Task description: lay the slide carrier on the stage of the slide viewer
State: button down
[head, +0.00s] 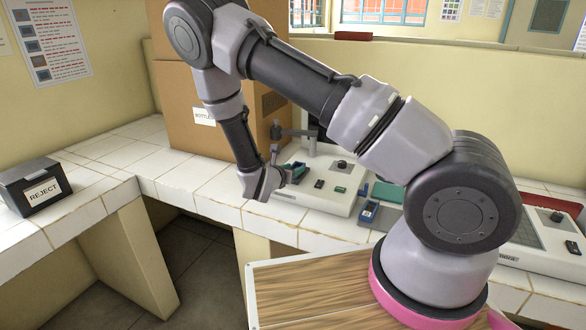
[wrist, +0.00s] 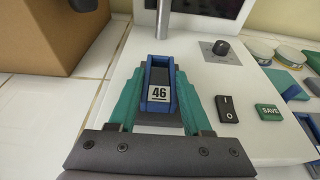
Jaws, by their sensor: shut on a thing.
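The slide carrier (wrist: 159,78) is a blue open-topped holder with a white label reading 46. My gripper (wrist: 160,100), with teal fingers, is shut on it in the wrist view. In the head view my gripper (head: 293,172) is over the left part of the slide viewer (head: 328,196). The viewer is a white base with a metal post (wrist: 163,20), a screen, a knob (wrist: 221,47), a black rocker switch (wrist: 228,107) and a green SAVE button (wrist: 270,112). The stage is hidden under the carrier and fingers, so I cannot tell whether they touch.
A cardboard box (head: 190,105) stands behind and left of the viewer. Another blue carrier (head: 369,211) sits right of the viewer. A black REJECT box (head: 36,186) stands far left. Round lidded dishes (wrist: 288,55) lie right of the viewer. Tiles left of the viewer are clear.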

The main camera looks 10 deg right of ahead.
jog(key=shift+f, duration=0.1)
jog(key=shift+c, duration=1.3)
grip_release()
jog(key=shift+s, duration=0.1)
jog(key=v, duration=1)
jog(key=s+d+r+m+g+y, duration=0.1)
jog(key=s+d+r+m+g, duration=0.35)
jog(key=d+r+m, duration=0.35)
jog(key=s+d+r+m+g, duration=0.4)
jog(key=d+r+m+g, duration=0.2)
jog(key=r+m, duration=0.4)
jog(key=s+r+m+t+y, duration=0.3)
jog(key=s+r+m, duration=0.3)
jog(key=r, duration=0.3)
jog(key=s+a+r+m+t+y, duration=0.1)
jog(key=s+r+m+t+y, duration=0.2)
jog(key=r+m, duration=0.6)
jog(key=s+y, duration=0.2)
jog(key=y, duration=0.1)
jog(key=shift+s+y, duration=0.3)
jog(key=shift+s, duration=0.1)
